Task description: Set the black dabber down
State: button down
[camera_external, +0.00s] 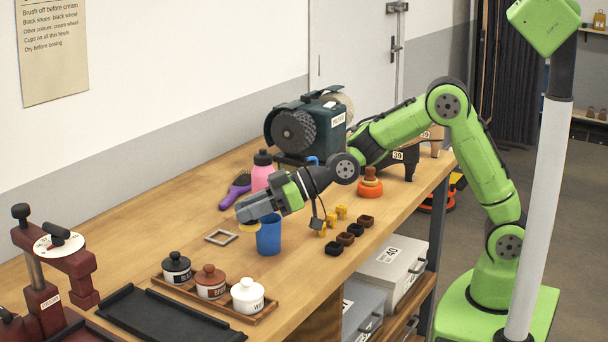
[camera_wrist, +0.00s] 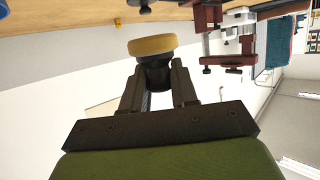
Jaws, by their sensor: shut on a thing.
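My gripper (camera_external: 246,211) is shut on the black dabber, above the workbench just left of the blue cup. In the wrist view the dabber's dark handle (camera_wrist: 155,76) sits between the two fingertips (camera_wrist: 157,86), with its round tan pad (camera_wrist: 152,45) beyond them. In the external view only the pad's tan edge (camera_external: 249,229) shows below the gripper; the handle is mostly hidden by the fingers. The pad appears clear of the bench top.
The blue cup (camera_external: 269,239) stands close by the gripper. A wooden tray (camera_external: 222,306) with black, brown and white pots is in front, beside a black tray (camera_external: 165,322). Small dark cups (camera_external: 345,238) stand right.

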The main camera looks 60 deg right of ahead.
jog(key=f+b, duration=0.1)
jog(key=f, duration=0.5)
jog(key=f+b, duration=0.1)
jog(key=f, duration=0.2)
jog(key=shift+s+a+f+b, duration=0.15)
jog(key=shift+a+f+b, duration=0.2)
jog(key=shift+f, duration=0.15)
jog(key=shift+f+b, duration=0.25)
jog(key=shift+b, duration=0.35)
jog(key=shift+f+b, duration=0.2)
jog(key=shift+b, duration=0.15)
jog(key=c, duration=0.9)
grip_release()
jog(key=shift+o, duration=0.2)
jog(key=shift+r+p, duration=0.3)
jog(key=shift+p, duration=0.15)
jog(key=v, duration=1.2)
jog(key=shift+r+p, duration=0.35)
